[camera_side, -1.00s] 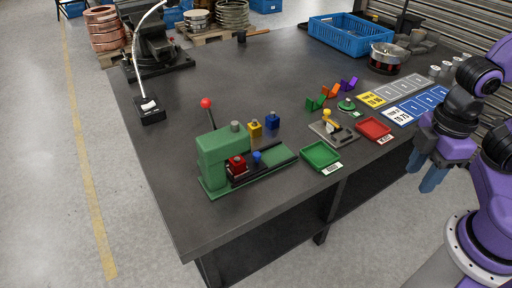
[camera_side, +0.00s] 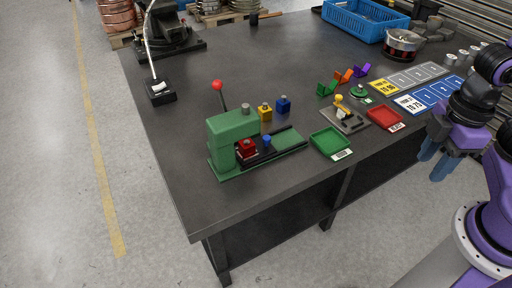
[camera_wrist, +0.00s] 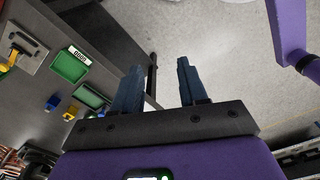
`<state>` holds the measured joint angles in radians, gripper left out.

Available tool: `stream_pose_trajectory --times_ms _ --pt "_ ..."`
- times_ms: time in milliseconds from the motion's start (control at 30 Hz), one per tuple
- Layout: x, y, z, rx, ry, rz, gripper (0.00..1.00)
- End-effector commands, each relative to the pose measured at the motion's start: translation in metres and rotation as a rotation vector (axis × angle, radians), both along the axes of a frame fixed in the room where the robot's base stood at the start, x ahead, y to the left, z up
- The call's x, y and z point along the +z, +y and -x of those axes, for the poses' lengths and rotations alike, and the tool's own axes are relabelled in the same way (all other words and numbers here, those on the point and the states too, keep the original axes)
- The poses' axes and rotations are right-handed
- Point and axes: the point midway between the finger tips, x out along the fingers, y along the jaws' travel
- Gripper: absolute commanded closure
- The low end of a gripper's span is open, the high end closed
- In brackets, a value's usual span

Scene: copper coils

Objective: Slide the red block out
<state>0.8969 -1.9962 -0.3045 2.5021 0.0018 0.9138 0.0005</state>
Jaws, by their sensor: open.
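The red block (camera_side: 247,149) sits in the green press (camera_side: 229,133), at the near left end of a dark slide track on a green base. A blue knob (camera_side: 267,140) stands beside it on the track. The press has a lever with a red ball (camera_side: 217,85). My gripper (camera_side: 434,170) is open and empty, off the table's right front edge, far to the right of the block. I cannot make out the red block in the wrist view.
Yellow (camera_side: 265,113) and blue (camera_side: 283,104) blocks stand behind the press. A blue crate (camera_side: 352,23) is at the back.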

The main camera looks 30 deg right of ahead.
Motion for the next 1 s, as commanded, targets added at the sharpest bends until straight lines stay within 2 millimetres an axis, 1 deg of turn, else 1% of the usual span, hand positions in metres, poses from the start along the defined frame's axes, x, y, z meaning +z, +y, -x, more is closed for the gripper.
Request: stream_pose_trajectory --times_ms 167,200,233,267,367,467,567,600,633,667,700,733,767,800,867,900,1000 --pt "0.0 0.0 0.0 0.0 0.0 0.0 0.57" --pt "0.0 0.0 0.0 0.0 0.0 0.0 0.51" --pt "0.0 0.0 0.0 0.0 0.0 0.0 0.46" --pt "0.0 0.001 -0.001 -0.002 0.0 -0.001 0.46" --pt "0.002 0.011 -0.011 -0.016 0.002 -0.015 0.46" --pt "0.004 0.032 -0.036 -0.044 0.0 -0.049 0.46" --pt "0.004 0.057 -0.077 -0.087 -0.009 -0.098 0.46" --pt "0.003 0.067 -0.097 -0.106 -0.018 -0.121 0.46" --pt "0.002 0.073 -0.113 -0.118 -0.026 -0.137 0.46" --pt "0.001 0.078 -0.128 -0.132 -0.033 -0.152 0.46" --pt "-0.001 0.084 -0.15 -0.15 -0.045 -0.171 0.46" --pt "-0.003 0.088 -0.166 -0.164 -0.056 -0.186 0.46" --pt "-0.005 0.09 -0.183 -0.178 -0.068 -0.2 0.46" --pt "-0.009 0.092 -0.206 -0.198 -0.084 -0.216 0.46" --pt "-0.015 0.093 -0.238 -0.222 -0.11 -0.239 0.46" --pt "-0.019 0.091 -0.258 -0.239 -0.127 -0.25 0.46" --pt "-0.028 0.085 -0.3 -0.273 -0.167 -0.274 0.46"
